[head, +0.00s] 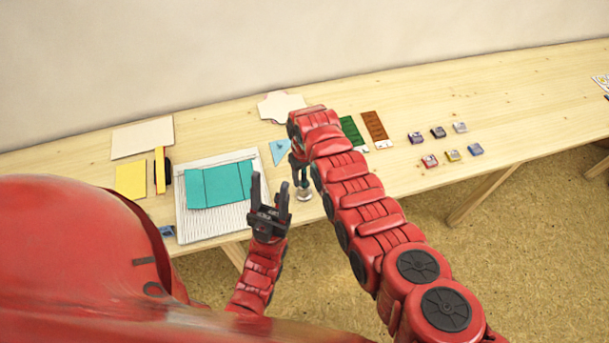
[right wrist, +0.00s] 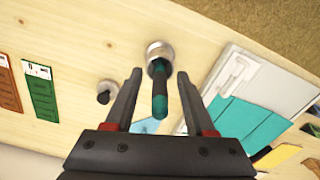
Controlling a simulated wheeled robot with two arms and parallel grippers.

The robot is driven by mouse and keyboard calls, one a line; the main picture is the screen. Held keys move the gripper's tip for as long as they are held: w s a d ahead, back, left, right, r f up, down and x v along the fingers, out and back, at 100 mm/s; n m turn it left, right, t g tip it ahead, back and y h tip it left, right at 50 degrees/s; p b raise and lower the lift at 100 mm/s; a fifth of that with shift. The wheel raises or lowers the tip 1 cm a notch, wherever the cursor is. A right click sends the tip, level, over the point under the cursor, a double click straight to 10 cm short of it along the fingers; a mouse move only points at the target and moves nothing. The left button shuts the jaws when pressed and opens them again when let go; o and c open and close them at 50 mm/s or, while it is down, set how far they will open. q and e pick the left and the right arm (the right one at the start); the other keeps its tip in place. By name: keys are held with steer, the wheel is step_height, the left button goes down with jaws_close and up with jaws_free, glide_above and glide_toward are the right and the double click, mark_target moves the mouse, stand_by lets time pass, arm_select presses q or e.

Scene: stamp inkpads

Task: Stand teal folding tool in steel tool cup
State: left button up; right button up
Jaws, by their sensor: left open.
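The steel tool cup (head: 304,195) stands near the table's front edge, right of the white board. In the right wrist view the cup (right wrist: 160,50) shows beyond my fingertips, with the teal and dark folding tool (right wrist: 159,92) standing in its mouth. My right gripper (right wrist: 160,75) is open, its fingers on either side of the tool with gaps showing. In the head view my right gripper (head: 298,165) is above the cup, partly hidden by its arm. My left gripper (head: 269,190) is open and empty, left of the cup.
A white board (head: 185,225) with teal card (head: 222,184) lies left of the cup. A blue triangle (head: 280,150) lies behind it. A small dark round object (right wrist: 104,94) stands near the cup. Several inkpads (head: 438,132) sit at right, with bare table beyond.

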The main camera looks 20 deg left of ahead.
steer(key=shift+r, duration=0.1)
step_height(320, 180, up, 8)
steer(key=b, duration=0.3)
step_height(320, 180, up, 9)
steer(key=p, duration=0.3)
steer(key=shift+r, duration=0.15)
stand_by(0.8)
